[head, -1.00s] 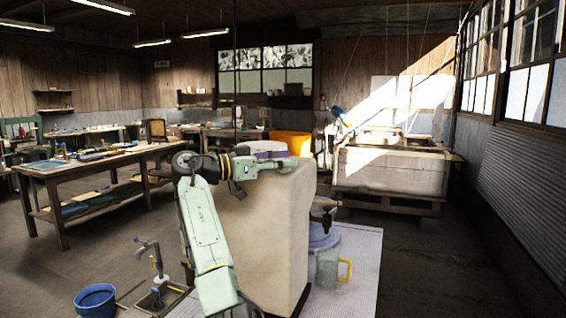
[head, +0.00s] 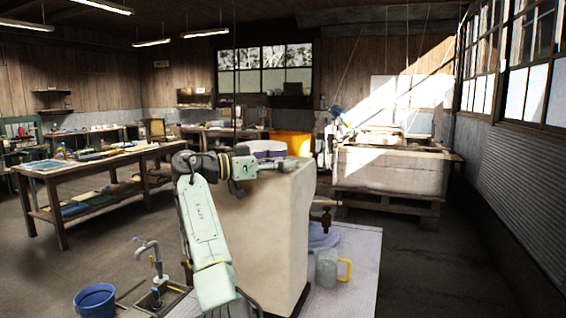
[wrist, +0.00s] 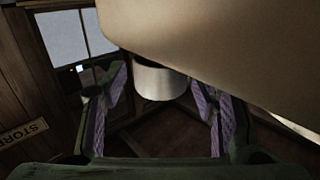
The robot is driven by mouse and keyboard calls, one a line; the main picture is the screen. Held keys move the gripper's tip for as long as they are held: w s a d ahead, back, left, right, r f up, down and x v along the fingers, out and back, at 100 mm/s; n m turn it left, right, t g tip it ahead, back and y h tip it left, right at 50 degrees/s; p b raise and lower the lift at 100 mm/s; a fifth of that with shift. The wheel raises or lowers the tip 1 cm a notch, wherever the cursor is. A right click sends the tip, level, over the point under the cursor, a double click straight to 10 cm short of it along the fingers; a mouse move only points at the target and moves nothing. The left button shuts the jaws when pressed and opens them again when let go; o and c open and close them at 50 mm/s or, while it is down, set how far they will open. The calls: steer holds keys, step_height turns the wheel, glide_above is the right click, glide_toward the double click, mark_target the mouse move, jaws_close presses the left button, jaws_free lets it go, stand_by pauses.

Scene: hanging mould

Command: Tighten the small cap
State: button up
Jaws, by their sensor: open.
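A pale silver-grey cylinder, which looks like the small cap (wrist: 158,82), shows in the wrist view just below the edge of a large beige block, the mould (wrist: 225,45). My gripper (wrist: 160,97) is open, with one purple-padded finger on each side of the cap and visible gaps between. Contact is not seen. In the head view the mould (head: 270,240) stands large in the middle, and my gripper (head: 283,163) reaches right along its upper part. The cap cannot be made out in the head view.
A grey mug (head: 327,268) with a yellow handle stands right of the mould. A blue bucket (head: 95,300) and a tap (head: 150,255) are at the lower left. A workbench (head: 90,160) stands left.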

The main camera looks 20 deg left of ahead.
steer(key=shift+a, duration=0.1)
steer(key=v, duration=1.2)
steer(key=shift+s, duration=0.1)
